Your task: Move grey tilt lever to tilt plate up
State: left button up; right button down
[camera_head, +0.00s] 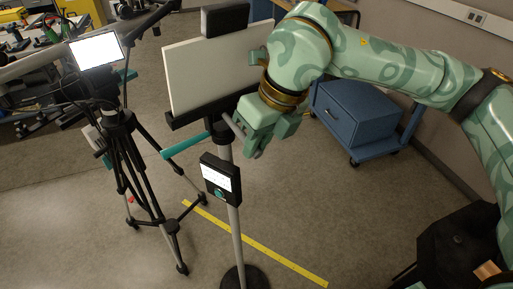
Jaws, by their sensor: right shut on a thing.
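The tilt plate (205,75) is a broad pale panel with a black clamp (225,18) on its top edge and a dark ledge along its bottom. It stands steeply on a grey pole (234,240) with a round black base. The grey tilt lever (236,125) is a short grey bar below the plate, beside the pole. My right gripper (258,148) is shut on the lever's right part, and its fingers hide that end. A teal handle (186,145) sticks out left of the pole. My left gripper is not in view.
A small display box (220,178) with a green knob is on the pole. A black tripod (125,150) with a lit screen (96,50) stands close at left. A blue cart (362,115) stands behind my right arm. Yellow tape (270,252) crosses the open floor.

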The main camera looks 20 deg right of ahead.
jog(key=c, duration=1.3)
grip_release()
jog(key=p+v, duration=0.3)
jog(key=v, duration=0.3)
jog(key=v, duration=1.6)
jog(key=shift+s+r, duration=0.1)
jog(key=shift+s, duration=0.05)
